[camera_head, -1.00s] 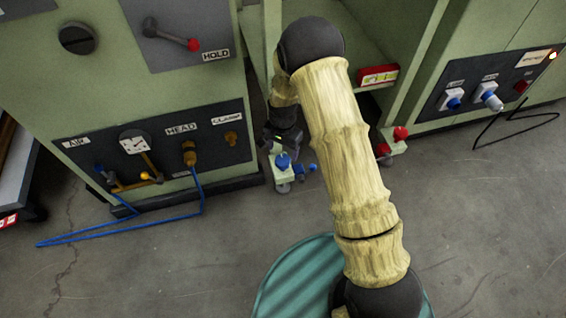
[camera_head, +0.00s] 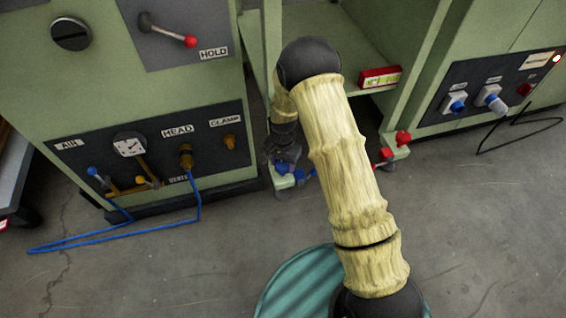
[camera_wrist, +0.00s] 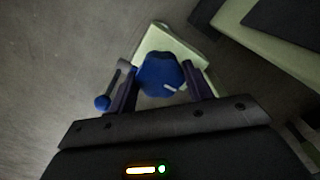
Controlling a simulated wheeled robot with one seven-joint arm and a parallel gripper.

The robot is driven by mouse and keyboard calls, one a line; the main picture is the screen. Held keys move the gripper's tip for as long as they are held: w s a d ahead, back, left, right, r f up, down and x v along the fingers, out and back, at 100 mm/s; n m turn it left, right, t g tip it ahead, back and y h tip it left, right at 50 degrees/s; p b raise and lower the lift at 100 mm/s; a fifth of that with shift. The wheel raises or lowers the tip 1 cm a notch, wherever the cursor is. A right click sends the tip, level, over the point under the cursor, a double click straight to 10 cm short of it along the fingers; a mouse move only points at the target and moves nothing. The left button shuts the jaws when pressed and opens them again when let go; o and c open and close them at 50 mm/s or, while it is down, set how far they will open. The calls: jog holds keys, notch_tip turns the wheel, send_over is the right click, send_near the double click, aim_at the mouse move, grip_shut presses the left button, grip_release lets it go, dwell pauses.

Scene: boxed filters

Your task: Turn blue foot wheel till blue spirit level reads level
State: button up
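The blue foot wheel (camera_wrist: 160,76) sits on a pale foot plate (camera_wrist: 168,40) in the wrist view, with a small white mark on its rim. My gripper (camera_wrist: 161,80) straddles it, one dark finger on each side. The fingers are spread; whether they touch the wheel is unclear. In the head view my gripper (camera_head: 286,153) is low at the machine's foot, over the blue wheel (camera_head: 282,168), mostly covering it. A small blue part (camera_head: 312,173) shows right of it. A blue ball-ended part (camera_wrist: 102,102) is left of the left finger. I cannot make out a spirit level reading.
The left cabinet carries a gauge (camera_head: 130,146) and a blue hose (camera_head: 120,233) looping onto the floor. The concrete floor in front is mostly clear.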

jog(key=shift+r+n+p, duration=0.15)
jog(key=shift+n+p, duration=0.25)
jog(key=shift+p, duration=0.4)
jog(key=shift+r+n+p, duration=0.1)
jog(key=shift+n+p, duration=0.4)
jog(key=shift+p, duration=0.35)
jog(key=n+p, duration=0.3)
jog(key=p, duration=0.1)
jog(key=shift+s, duration=0.1)
jog(key=n+p, duration=0.6)
jog(key=n, duration=0.1)
jog(key=shift+n, duration=0.3)
jog(key=n+p, duration=0.2)
jog(key=n, duration=0.1)
jog(key=shift+n, duration=0.3)
jog(key=shift+f+n+p, duration=0.15)
jog(key=shift+n+p, duration=0.3)
jog(key=shift+n, duration=0.5)
jog(key=shift+f+n+p, duration=0.1)
jog(key=shift+n+p, duration=0.35)
jog(key=shift+n, duration=0.5)
